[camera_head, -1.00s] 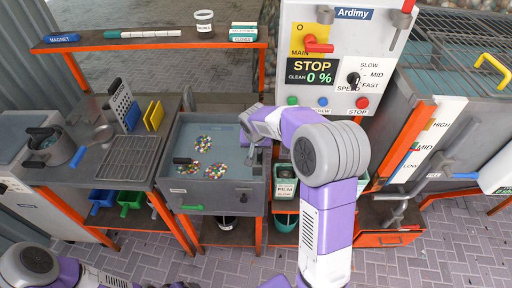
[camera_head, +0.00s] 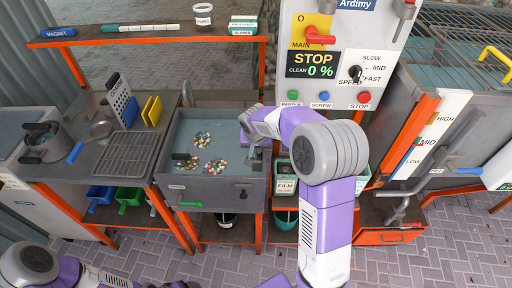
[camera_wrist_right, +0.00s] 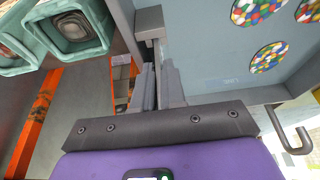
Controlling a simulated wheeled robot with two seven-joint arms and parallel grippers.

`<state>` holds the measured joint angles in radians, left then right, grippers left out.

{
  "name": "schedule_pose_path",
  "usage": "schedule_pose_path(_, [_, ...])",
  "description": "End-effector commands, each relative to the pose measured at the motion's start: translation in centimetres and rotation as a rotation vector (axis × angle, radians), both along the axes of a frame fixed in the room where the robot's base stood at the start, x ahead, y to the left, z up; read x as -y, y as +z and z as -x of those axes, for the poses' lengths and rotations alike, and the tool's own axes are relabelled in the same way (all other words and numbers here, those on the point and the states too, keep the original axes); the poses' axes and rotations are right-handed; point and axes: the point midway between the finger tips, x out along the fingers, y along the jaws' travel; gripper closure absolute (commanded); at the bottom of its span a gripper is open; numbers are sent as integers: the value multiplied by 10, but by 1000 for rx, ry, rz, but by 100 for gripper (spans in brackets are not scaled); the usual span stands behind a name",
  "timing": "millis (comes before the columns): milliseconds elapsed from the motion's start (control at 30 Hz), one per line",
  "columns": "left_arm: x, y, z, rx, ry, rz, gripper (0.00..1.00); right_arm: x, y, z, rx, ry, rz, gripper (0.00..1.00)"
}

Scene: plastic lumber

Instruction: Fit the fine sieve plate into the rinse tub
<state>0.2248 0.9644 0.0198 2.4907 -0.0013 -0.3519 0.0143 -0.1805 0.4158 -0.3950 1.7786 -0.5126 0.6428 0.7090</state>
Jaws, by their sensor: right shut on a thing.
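The rinse tub (camera_head: 217,190) is a grey basin with three piles of coloured flakes (camera_head: 202,139) on its pale floor. My right gripper (camera_head: 253,155) is at the tub's right wall. In the right wrist view its fingers (camera_wrist_right: 158,85) are shut on a thin grey piece beside that wall; the fingers hide most of it, and I cannot tell what it is. A grey plate with holes (camera_head: 122,103) stands at the left, likely a sieve plate; I cannot tell whether it is the fine one. My left gripper is out of view.
Yellow plates (camera_head: 152,110) stand near a dark grate (camera_head: 126,145) on the left counter. A pot (camera_head: 47,143) is farther left. The control panel (camera_head: 340,75) rises behind my right arm. Green bins (camera_wrist_right: 70,30) are beside the tub in the wrist view.

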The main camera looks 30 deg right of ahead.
Motion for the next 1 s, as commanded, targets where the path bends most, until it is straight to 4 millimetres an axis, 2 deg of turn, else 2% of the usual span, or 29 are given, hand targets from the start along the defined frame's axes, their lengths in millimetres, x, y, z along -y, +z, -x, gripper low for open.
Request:
schedule_pose_path(933, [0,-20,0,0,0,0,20,0,-24,0,2,0,0,100])
schedule_pose_path(967, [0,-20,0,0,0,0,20,0,-24,0,2,0,0,88])
schedule_pose_path(1000, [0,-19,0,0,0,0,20,0,-24,0,2,0,0,82])
